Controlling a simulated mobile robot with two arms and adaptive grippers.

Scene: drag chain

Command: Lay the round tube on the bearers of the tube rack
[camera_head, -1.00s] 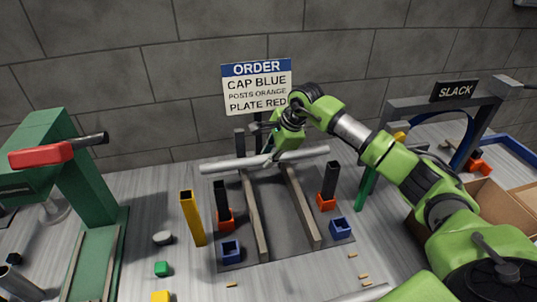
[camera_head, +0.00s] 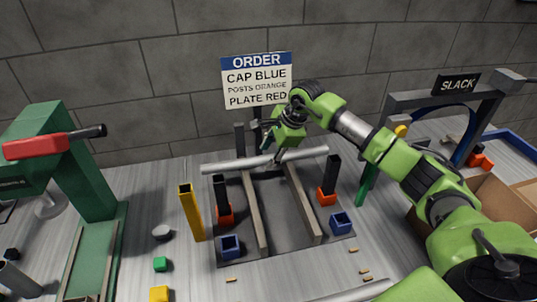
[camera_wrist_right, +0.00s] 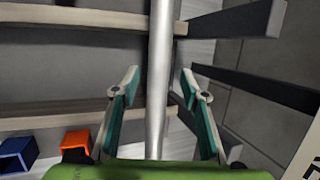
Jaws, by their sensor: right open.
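The round tube (camera_head: 230,165) is a long light-grey tube lying crosswise over the back part of the tube rack. The rack's two pale bearers (camera_head: 254,215) run front to back on a dark base plate (camera_head: 285,238). My right gripper (camera_head: 274,157) is above the middle of the tube. In the right wrist view the tube (camera_wrist_right: 159,70) runs between the two open fingers (camera_wrist_right: 158,88), with a gap on each side. The bearers (camera_wrist_right: 60,110) cross behind the tube there; whether it touches them I cannot tell. My left gripper is not in view.
Black posts in orange sockets (camera_head: 327,196) and blue square caps (camera_head: 341,223) flank the rack. A yellow post (camera_head: 191,212) stands at its left. A green press with a red handle (camera_head: 38,147) is at far left, and a SLACK gauge arch (camera_head: 445,98) at right.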

